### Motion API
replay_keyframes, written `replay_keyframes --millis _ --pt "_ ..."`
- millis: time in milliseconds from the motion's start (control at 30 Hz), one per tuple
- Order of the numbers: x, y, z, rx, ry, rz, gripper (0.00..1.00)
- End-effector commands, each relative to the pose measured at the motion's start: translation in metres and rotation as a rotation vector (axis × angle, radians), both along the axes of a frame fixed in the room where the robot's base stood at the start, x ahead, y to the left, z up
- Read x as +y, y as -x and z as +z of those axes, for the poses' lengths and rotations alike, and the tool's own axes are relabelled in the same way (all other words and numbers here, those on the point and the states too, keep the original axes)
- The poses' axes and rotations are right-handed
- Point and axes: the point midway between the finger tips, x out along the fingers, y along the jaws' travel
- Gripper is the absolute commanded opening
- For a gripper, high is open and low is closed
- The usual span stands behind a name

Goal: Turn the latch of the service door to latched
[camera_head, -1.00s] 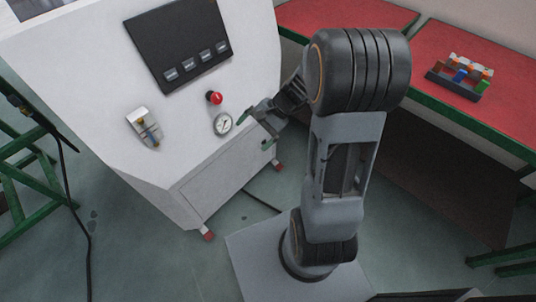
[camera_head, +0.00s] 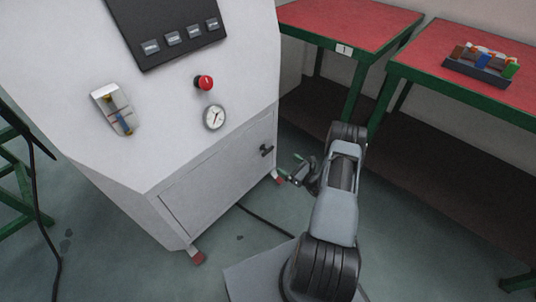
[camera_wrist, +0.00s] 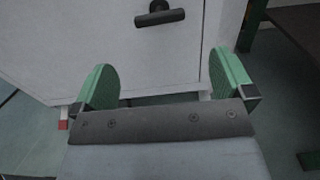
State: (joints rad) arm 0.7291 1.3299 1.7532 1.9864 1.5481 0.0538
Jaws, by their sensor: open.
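The service door (camera_head: 222,178) is a white panel low on the front of the white cabinet and looks closed. Its latch (camera_head: 267,150) is a small black handle near the door's right edge. In the wrist view the latch (camera_wrist: 159,15) shows at the top, with its bar lying roughly level. My gripper (camera_head: 291,167) is to the right of and a little below the latch in the head view, apart from it. In the wrist view my gripper (camera_wrist: 163,83) has its two green fingers wide apart with nothing between them, below the latch in the picture.
A red button (camera_head: 205,82), a round gauge (camera_head: 214,117) and a panel of switches (camera_head: 170,28) are above the door. Red-topped tables (camera_head: 350,20) with green frames stand to the right. A dark cable (camera_head: 262,222) lies on the floor.

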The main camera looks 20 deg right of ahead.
Motion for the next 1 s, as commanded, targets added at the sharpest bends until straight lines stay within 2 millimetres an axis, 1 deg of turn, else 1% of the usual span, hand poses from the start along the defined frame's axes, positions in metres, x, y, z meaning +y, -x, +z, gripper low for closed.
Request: replay_keyframes --millis 33,300,500,700,833,1000 --pt "0.005 -0.008 -0.001 -0.001 0.001 0.004 1.0" --pt "0.027 -0.056 -0.002 -0.002 0.002 0.006 1.0" --pt "0.041 -0.086 -0.001 -0.001 0.001 0.005 1.0" --pt "0.048 -0.103 0.0 0.0 0.001 0.004 1.0" --pt "0.05 -0.109 0.0 0.001 0.0 0.003 1.0" --pt "0.051 -0.11 0.001 0.001 0.0 0.003 1.0"
